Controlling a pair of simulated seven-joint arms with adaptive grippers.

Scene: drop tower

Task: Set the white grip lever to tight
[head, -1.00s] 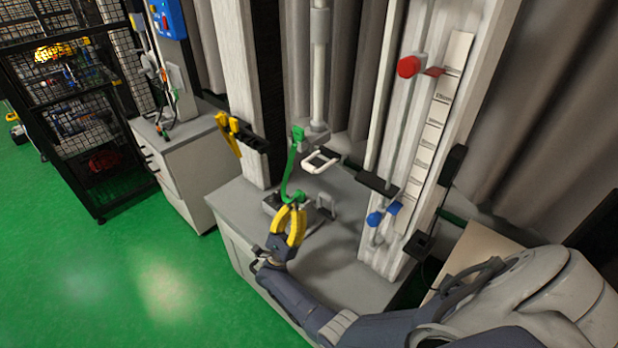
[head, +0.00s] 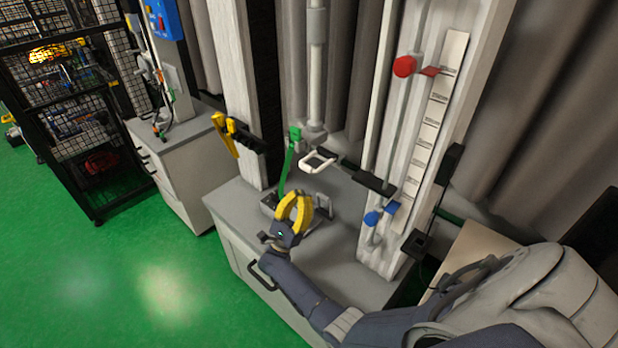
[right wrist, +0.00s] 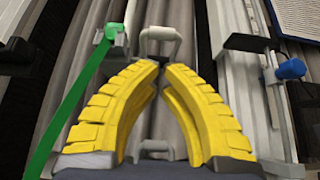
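The white grip lever (head: 319,161) is a U-shaped loop sticking out at the lower end of the pale vertical tube (head: 317,70). It also shows in the right wrist view (right wrist: 160,36), top centre, beyond my fingertips. My right gripper (head: 303,196) has yellow curved fingers and is empty. In the right wrist view its fingertips (right wrist: 160,66) meet just below the lever, with no clear contact. My left gripper is not in view.
A rail at right carries a red knob (head: 404,66), a blue knob (head: 373,218) and a black arm (head: 372,182) near the lever. The grey cabinet top (head: 345,262) is bare at front.

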